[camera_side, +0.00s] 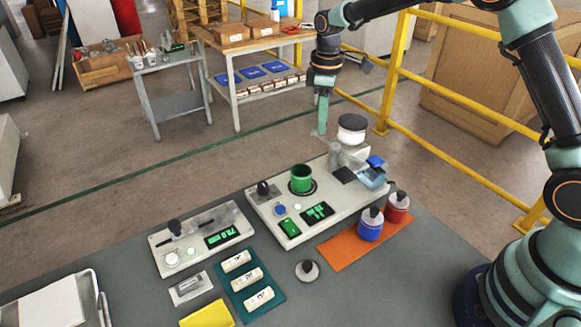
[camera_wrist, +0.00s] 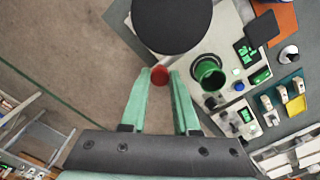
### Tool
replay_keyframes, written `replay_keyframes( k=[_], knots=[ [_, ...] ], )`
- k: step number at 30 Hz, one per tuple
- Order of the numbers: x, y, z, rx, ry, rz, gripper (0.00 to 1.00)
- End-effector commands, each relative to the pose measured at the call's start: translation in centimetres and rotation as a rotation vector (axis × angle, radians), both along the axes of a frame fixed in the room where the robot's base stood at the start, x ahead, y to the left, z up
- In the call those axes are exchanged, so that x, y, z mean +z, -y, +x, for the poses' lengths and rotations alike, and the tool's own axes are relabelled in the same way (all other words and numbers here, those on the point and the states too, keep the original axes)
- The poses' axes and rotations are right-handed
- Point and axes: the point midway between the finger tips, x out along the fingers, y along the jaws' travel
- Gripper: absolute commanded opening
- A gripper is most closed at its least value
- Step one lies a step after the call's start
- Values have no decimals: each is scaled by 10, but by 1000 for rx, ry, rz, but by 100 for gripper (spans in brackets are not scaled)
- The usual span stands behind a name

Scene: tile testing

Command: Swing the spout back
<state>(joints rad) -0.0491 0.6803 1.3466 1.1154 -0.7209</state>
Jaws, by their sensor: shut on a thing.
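My gripper (camera_wrist: 159,82) has its two green fingers shut on a small red knob (camera_wrist: 159,75) at their tips. In the side view my gripper (camera_side: 322,128) points down just left of a white cylinder with a black top (camera_side: 352,122); the red knob is hidden there. This cylinder stands at the back of a pale test machine (camera_side: 262,208), and its black top (camera_wrist: 172,20) fills the upper middle of the wrist view. A green cup (camera_side: 302,180) stands on the machine, in front of the cylinder. The spout itself is not clear; I cannot tell how it joins the knob.
A clear box with a blue top (camera_side: 375,163) is right of the cylinder. Blue (camera_side: 370,226) and red (camera_side: 397,207) bottles stand on an orange mat (camera_side: 345,250). A smaller tester (camera_side: 203,238) and a teal tray (camera_side: 250,283) are at the front left.

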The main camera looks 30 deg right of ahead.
Motion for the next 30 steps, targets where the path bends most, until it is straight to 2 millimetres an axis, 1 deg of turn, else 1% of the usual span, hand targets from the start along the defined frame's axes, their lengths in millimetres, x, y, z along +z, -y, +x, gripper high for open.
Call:
replay_keyframes(
  k=[1,3,12,16,20,27,30],
  knots=[
    [2,2,0,-3,1,0,37],
    [2,1,0,-3,2,1,59],
    [1,1,0,0,1,0,59],
    [9,1,1,0,4,1,59],
    [29,1,1,0,6,0,59],
    [78,1,1,-1,7,0,59],
    [96,1,1,-1,6,0,59]
  ],
)
